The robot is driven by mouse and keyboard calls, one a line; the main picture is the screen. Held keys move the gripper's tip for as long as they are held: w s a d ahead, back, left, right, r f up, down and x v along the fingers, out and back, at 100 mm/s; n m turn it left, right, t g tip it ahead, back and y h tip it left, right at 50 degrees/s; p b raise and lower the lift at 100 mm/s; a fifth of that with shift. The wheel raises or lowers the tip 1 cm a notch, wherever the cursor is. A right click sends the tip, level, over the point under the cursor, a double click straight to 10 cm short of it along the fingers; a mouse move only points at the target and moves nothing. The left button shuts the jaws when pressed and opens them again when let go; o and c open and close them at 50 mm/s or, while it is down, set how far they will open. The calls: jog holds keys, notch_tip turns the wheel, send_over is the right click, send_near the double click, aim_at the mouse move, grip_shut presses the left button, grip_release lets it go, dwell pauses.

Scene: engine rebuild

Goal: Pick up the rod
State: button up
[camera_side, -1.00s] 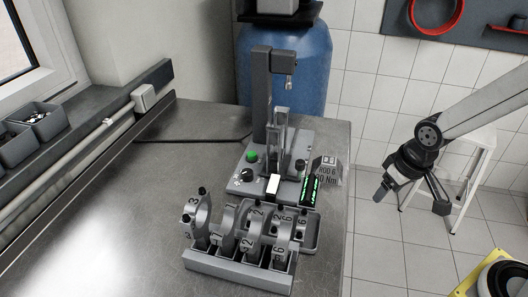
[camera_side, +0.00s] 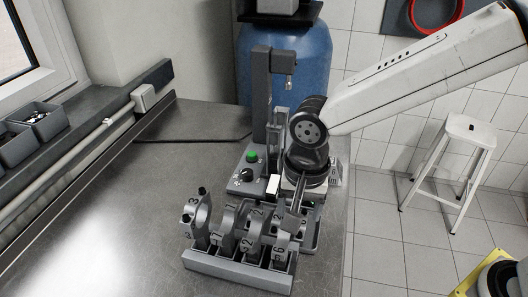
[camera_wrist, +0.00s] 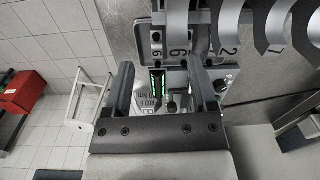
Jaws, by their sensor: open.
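Several grey rods with large ring ends and numbers stand in a row in a grey rack (camera_side: 240,266) on the metal bench. The left-most rod (camera_side: 203,215) shows a 3. My gripper (camera_side: 298,203) points down at the right end of the row and hides part of the rods there. In the wrist view my gripper (camera_wrist: 161,66) is open with nothing held. A rod marked 6 (camera_wrist: 178,38) lies just beyond the fingertips there, and a rod marked 2 (camera_wrist: 229,28) is to its right. Contact cannot be told from these views.
A grey press-like fixture (camera_side: 262,90) with a green button (camera_side: 252,156) stands behind the rack, close to my arm. The bench (camera_side: 110,215) is clear on the left. A white stool (camera_side: 467,135) stands on the floor.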

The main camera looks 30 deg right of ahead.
aim_at(282, 242)
jog(key=shift+s+a+r+m, duration=0.1)
jog(key=shift+s+a+m, duration=0.1)
jog(key=shift+a, duration=0.35)
jog(key=shift+s+a+r+m, duration=0.15)
jog(key=shift+a+m, duration=0.05)
jog(key=shift+a, duration=0.4)
jog(key=shift+s+a+r+m, duration=0.1)
jog(key=shift+s+a+m, duration=0.1)
jog(key=shift+a, duration=0.35)
jog(key=shift+f, duration=0.1)
jog(key=shift+f, duration=1.2)
jog(key=shift+f, duration=0.1)
jog(key=shift+w+a+f, duration=0.1)
jog(key=shift+f, duration=1.15)
jog(key=shift+w+f, duration=0.1)
jog(key=shift+f, duration=1.15)
grip_shut()
